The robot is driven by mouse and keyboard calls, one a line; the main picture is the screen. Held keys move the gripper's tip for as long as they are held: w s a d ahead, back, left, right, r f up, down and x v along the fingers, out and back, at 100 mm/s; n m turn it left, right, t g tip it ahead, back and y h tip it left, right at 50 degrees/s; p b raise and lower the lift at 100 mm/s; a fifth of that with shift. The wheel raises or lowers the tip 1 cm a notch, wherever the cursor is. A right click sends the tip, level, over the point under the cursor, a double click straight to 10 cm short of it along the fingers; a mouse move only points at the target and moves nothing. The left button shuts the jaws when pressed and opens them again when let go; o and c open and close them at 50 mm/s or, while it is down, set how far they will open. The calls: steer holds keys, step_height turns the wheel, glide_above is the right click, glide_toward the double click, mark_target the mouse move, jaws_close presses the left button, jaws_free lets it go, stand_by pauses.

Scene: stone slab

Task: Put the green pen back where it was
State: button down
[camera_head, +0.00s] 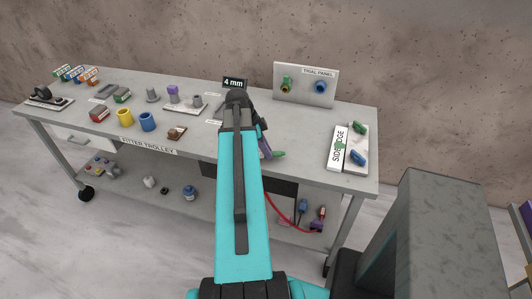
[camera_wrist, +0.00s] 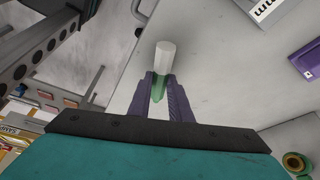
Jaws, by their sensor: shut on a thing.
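My gripper (camera_wrist: 160,80) has purple fingers and is shut on the green pen (camera_wrist: 158,88), in the wrist view. A pale grey-white faceted end sticks out beyond the fingertips, and green shows between the fingers. The rest of the pen is hidden by the fingers and wrist. In the head view my gripper (camera_head: 265,149) is over the front part of the table, right of the middle, and a green end (camera_head: 278,154) pokes out to its right. I cannot tell whether the pen touches the tabletop.
The grey trolley top (camera_head: 315,130) has clear room right of my gripper. Yellow (camera_head: 125,118) and blue (camera_head: 148,121) cups stand left.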

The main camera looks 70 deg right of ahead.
steer(key=shift+f, duration=0.75)
steer(key=shift+f, duration=0.15)
steer(key=c, duration=1.6)
jaws_free()
steer(key=shift+r, duration=0.25)
steer(key=shift+b+v, duration=1.5)
steer(key=shift+v, duration=4.4)
